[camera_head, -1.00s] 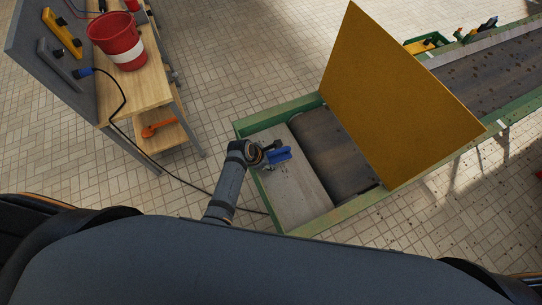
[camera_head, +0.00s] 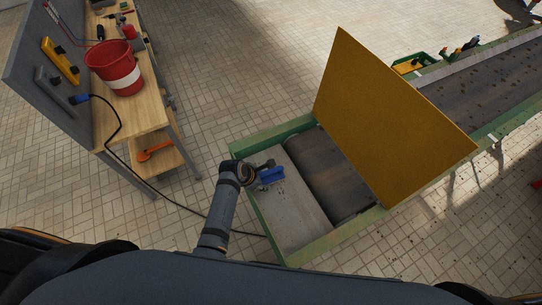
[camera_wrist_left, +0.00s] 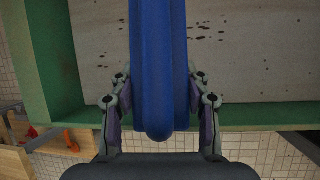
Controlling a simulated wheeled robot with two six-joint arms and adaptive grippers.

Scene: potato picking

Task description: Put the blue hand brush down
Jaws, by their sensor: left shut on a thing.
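The blue hand brush (camera_head: 271,175) is in my left gripper (camera_head: 259,172), over the pale board at the near end of the conveyor. In the left wrist view the brush's blue handle (camera_wrist_left: 159,70) runs down the middle, between the two fingers of the left gripper (camera_wrist_left: 160,110). The fingers are shut on it from both sides. The brush's bristles are hidden there. I cannot tell whether the brush touches the board. My right gripper is not in view.
The pale board (camera_head: 295,215) sits inside a green frame (camera_head: 262,215) beside the dark roller (camera_head: 335,180). A large yellow panel (camera_head: 385,120) stands tilted over the belt. A wooden workbench (camera_head: 145,110) with a red bucket (camera_head: 114,68) stands at the left.

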